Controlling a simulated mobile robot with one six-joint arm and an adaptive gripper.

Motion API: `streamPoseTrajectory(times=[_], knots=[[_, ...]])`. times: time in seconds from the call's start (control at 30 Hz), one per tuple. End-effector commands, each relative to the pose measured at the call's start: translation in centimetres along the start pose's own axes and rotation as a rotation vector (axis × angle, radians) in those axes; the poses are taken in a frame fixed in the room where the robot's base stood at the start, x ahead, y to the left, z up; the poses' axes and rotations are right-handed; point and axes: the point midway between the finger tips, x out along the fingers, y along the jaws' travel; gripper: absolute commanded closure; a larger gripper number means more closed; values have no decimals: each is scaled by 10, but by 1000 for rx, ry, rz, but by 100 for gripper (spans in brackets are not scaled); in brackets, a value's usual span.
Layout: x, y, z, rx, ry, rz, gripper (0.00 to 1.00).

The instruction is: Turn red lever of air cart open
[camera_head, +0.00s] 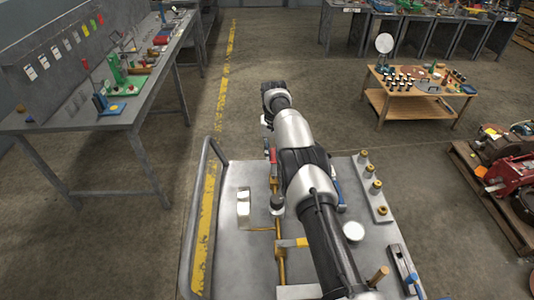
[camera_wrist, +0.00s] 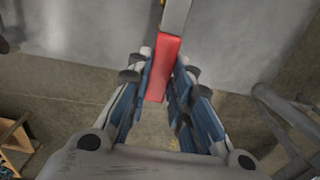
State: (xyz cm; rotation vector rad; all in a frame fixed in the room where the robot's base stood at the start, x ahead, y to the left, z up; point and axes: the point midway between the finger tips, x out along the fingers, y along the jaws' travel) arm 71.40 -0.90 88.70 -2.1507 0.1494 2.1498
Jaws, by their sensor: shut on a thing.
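The air cart (camera_head: 232,182) is a grey metal platform in the lower middle of the head view, with brass-yellow pipes and fittings on top. Its red lever (camera_wrist: 160,72) shows in the wrist view as a flat red bar on a grey shank, between my two fingers. A bit of red (camera_head: 273,156) also shows beside my arm in the head view. My gripper (camera_wrist: 163,80) is shut on the red lever, with a finger on each side. My arm covers much of the cart's middle and the valve in the head view.
A grey workbench (camera_head: 75,118) with tools stands at the left. A wooden table (camera_head: 417,104) stands at the back right. A pallet (camera_head: 490,200) with red machinery lies at the right. The cart's tube handle (camera_head: 206,150) rises at its left edge. Floor is clear beyond the cart.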

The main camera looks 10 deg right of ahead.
Motion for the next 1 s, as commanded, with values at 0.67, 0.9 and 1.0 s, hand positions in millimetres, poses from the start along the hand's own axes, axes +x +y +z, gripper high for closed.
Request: streamPoseTrajectory(times=[0.67, 0.9, 1.0], knots=[[0, 4, 0, -27, -2, -2, 75], [0, 5, 0, -23, -1, -1, 60], [0, 5, 0, -22, -1, -1, 60]])
